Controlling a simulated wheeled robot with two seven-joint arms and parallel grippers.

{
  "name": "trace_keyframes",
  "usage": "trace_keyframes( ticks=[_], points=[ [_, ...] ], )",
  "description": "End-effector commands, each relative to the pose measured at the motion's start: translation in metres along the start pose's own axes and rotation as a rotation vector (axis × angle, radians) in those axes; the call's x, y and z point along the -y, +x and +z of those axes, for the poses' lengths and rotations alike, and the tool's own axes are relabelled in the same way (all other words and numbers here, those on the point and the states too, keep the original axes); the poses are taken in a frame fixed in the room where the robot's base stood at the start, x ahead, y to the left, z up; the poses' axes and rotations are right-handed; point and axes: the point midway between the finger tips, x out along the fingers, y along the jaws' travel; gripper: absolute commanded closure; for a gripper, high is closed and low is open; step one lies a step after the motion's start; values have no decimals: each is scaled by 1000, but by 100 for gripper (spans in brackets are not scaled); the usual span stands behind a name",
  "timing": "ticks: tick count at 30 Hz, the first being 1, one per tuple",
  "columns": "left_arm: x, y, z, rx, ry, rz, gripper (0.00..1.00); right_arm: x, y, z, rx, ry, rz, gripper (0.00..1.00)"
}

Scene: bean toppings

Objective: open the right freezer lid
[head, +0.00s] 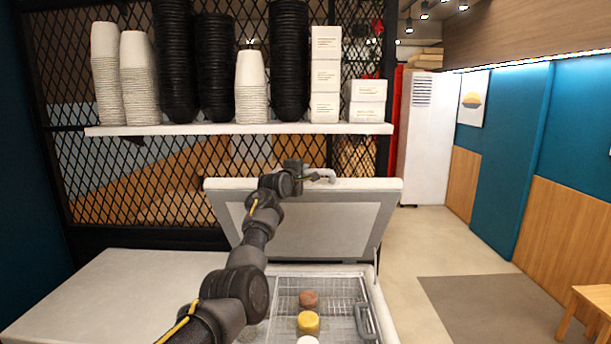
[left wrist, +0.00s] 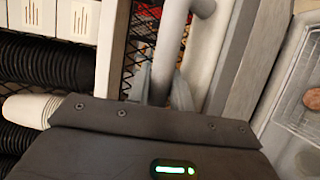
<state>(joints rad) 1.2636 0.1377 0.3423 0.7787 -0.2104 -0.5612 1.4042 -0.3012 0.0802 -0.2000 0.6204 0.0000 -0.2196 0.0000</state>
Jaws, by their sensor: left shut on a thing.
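The right freezer lid (head: 345,225) is a pale grey panel standing raised on its hinge side, tilted up over the freezer opening. A grey bar handle (head: 325,174) sits at its top edge; the handle also shows in the left wrist view (left wrist: 168,45). My left gripper (head: 309,175) is at the lid's top edge, shut on the handle; its fingers (left wrist: 163,88) show around the bar in the left wrist view. My arm hides part of the lid. My right gripper is in neither view.
The open bay holds a wire basket (head: 362,290) with a brown tub (head: 309,299), a yellow tub (head: 308,323) and a white one. The left freezer lid (head: 110,290) lies flat. A shelf (head: 240,129) with cup stacks and boxes is behind.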

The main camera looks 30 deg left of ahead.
Motion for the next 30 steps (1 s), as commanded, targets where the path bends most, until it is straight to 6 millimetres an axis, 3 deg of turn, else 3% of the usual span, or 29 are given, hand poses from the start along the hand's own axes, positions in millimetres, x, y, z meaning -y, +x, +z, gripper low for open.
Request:
trace_keyframes(
  ticks=[5, 6, 11, 23, 30],
  points=[
    [1, 1, 0, -4, -4, -2, 100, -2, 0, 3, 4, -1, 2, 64],
    [1, 2, 0, -3, -4, -2, 76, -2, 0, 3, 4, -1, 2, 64],
    [1, 2, 2, -1, -3, -2, 57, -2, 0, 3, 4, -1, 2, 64],
    [3, -1, 2, 1, -2, -3, 57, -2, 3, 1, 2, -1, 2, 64],
    [6, -22, 2, 1, -3, 1, 57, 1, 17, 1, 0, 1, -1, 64]
  ],
)
